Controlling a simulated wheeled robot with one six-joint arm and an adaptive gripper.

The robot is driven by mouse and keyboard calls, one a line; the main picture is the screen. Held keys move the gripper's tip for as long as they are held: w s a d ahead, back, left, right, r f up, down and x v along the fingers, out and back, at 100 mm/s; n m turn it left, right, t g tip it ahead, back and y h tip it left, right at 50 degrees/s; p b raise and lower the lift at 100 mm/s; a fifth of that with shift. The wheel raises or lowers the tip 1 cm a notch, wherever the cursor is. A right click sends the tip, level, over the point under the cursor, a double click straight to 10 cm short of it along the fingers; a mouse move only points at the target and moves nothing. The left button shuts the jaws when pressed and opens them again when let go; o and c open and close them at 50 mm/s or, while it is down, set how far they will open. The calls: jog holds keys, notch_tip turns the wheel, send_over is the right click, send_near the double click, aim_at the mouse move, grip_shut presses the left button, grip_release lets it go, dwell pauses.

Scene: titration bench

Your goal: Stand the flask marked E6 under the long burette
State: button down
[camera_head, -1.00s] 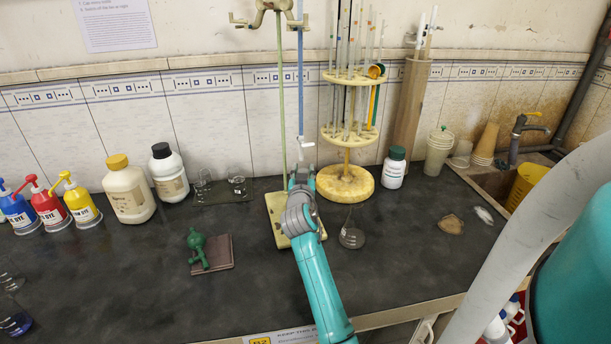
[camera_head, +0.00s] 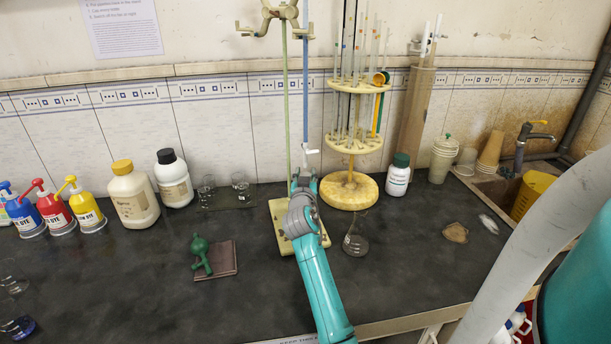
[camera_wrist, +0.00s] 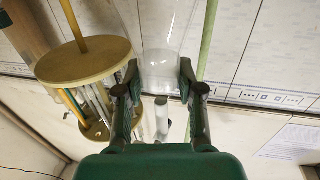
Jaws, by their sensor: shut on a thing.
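The burette (camera_head: 305,80) is a long blue tube clamped upright on a pale green stand (camera_head: 285,110), with a white tap low on it. The stand's cream base (camera_head: 278,213) lies on the bench. My gripper (camera_head: 303,178) is over this base, just below the burette tap, largely hidden by my own arm. In the wrist view my gripper (camera_wrist: 160,85) is shut on a clear glass flask (camera_wrist: 170,35); its mark cannot be read. The tap end (camera_wrist: 162,118) shows between the fingers. Another clear conical flask (camera_head: 356,243) stands right of the base; I cannot read its mark.
A round pipette rack (camera_head: 347,190) stands close right of the burette. A white bottle (camera_head: 397,178) is beyond it. A green bulb (camera_head: 201,255) lies on a brown book-like block at left. Glassware stands on a dark tray (camera_head: 222,198) behind.

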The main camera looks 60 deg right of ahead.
jog(key=shift+f, duration=0.55)
dwell(0.8)
jog(key=c, duration=0.6)
grip_release()
jog(key=shift+c, duration=0.2)
jog(key=v, duration=1.2)
jog(key=shift+a+f, duration=0.1)
